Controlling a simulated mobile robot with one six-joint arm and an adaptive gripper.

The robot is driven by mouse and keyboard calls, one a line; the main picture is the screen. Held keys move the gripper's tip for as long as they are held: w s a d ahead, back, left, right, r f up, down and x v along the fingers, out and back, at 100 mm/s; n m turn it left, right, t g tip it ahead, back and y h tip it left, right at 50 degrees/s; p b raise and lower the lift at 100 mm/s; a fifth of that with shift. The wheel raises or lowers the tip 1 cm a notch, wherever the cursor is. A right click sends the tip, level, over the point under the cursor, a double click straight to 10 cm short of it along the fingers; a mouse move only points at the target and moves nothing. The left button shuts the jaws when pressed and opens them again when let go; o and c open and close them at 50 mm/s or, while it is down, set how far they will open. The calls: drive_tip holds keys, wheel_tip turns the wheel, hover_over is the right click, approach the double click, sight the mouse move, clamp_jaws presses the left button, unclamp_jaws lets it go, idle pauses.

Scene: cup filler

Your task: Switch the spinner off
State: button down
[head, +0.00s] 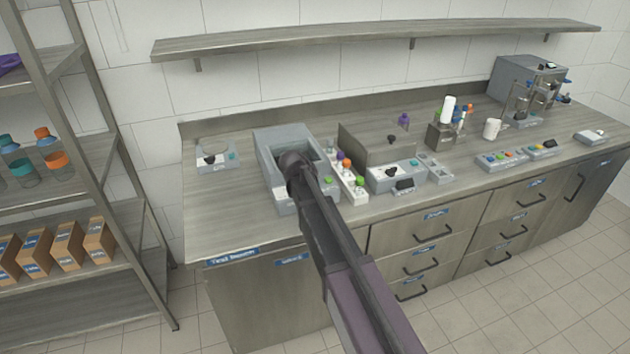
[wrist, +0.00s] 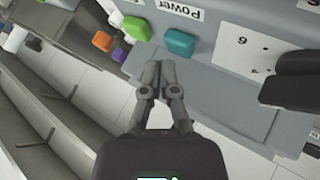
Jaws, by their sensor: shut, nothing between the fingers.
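The grey boxy machine (head: 283,133) with a recessed top stands on the left half of the bench; I take it to be the spinner. In the wrist view, turned upside down, its grey panel (wrist: 222,100) shows a "Power" label (wrist: 177,8), a teal switch (wrist: 180,43) and a black knob (wrist: 292,78) beside a numbered dial. My gripper (wrist: 168,68) is shut and empty, its fingertips close to the teal switch in the picture; I cannot tell whether they touch it. In the head view my arm hides the gripper and part of the machine's front.
A white rack (head: 350,182) with coloured caps stands just right of the machine. Another device with a black knob (head: 391,171) is further right. A small box (head: 217,158) stands left.

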drive_tip(key=shift+r, duration=0.1)
wheel_tip(320, 180, up, 6)
drive_tip(key=p, duration=0.6)
idle(0.4)
idle(0.4)
drive_tip(key=s+d+f+m+g+y, duration=0.1)
drive_tip(key=s+d+f+g, duration=0.1)
drive_tip(key=s, duration=0.9)
drive_tip(key=s+d+f+g+y, duration=0.2)
drive_tip(key=s+d, duration=0.3)
drive_tip(key=s, duration=0.5)
drive_tip(key=s+d+f+m+g+y, duration=0.1)
drive_tip(key=s+d+f+g, duration=0.1)
drive_tip(key=s, duration=0.9)
drive_tip(key=shift+s+d+m+g+y, duration=0.35)
drive_tip(key=shift+d+g, duration=0.55)
drive_tip(key=shift+d, duration=0.35)
